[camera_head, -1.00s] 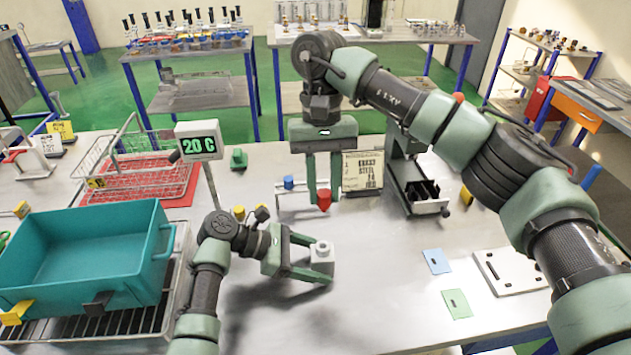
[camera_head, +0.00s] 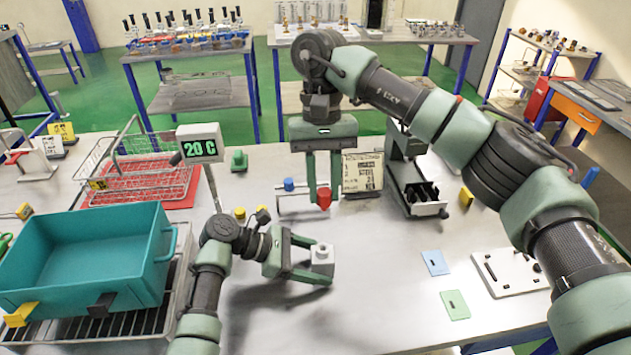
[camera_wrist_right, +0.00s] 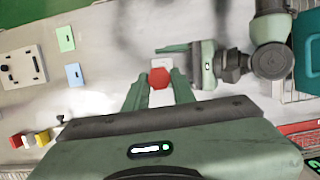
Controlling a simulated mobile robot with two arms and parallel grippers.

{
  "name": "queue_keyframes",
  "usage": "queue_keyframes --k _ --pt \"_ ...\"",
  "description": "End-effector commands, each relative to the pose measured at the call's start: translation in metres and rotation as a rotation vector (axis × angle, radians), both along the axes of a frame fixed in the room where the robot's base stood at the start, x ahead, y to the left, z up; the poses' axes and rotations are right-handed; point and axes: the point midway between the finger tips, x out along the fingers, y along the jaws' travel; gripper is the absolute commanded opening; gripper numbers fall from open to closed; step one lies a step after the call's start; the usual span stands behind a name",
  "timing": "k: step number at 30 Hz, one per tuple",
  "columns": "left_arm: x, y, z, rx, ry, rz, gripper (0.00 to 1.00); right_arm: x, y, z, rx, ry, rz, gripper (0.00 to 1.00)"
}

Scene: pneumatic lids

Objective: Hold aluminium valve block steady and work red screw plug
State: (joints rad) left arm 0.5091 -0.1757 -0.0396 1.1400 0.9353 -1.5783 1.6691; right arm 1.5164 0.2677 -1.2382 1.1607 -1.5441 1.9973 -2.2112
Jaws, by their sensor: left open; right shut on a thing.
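The aluminium valve block (camera_head: 321,262) is a pale grey cube with a short round neck on top. It stands upright on the workbench between the fingers of my left gripper (camera_head: 312,264), which is open around it. My right gripper (camera_head: 323,190) points down above and behind the block, its fingers shut on the red screw plug (camera_head: 324,200), which hangs in the air. In the right wrist view the plug (camera_wrist_right: 159,78) shows as a red hexagon between the fingertips; the block is mostly hidden behind it.
A teal crate (camera_head: 150,285) stands on a rack at left, near a wire basket (camera_head: 120,157) and a 20 C display (camera_head: 199,143). A card sign (camera_head: 362,173), a machine with a tray (camera_head: 427,209), blue and green plates and a white plate (camera_head: 490,287) lie right. Front centre is clear.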

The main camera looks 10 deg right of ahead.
Motion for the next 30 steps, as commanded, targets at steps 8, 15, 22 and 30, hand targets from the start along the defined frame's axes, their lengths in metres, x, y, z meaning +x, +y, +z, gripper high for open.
queue_keyframes --k 8,15,22,30 --pt "0.000 0.000 0.000 0.000 0.000 0.000 0.69 0.000 0.000 0.001 0.000 0.000 0.000 0.00" --pt "0.000 0.000 0.001 0.000 0.000 0.001 0.69 0.000 0.000 0.008 0.000 0.000 0.000 0.00" --pt "0.000 0.000 0.000 0.000 0.000 0.001 0.69 0.000 0.000 0.012 0.000 0.000 0.000 0.00" --pt "0.000 0.000 0.000 0.000 0.000 0.001 0.50 0.000 0.000 0.011 0.000 0.000 0.000 0.00"
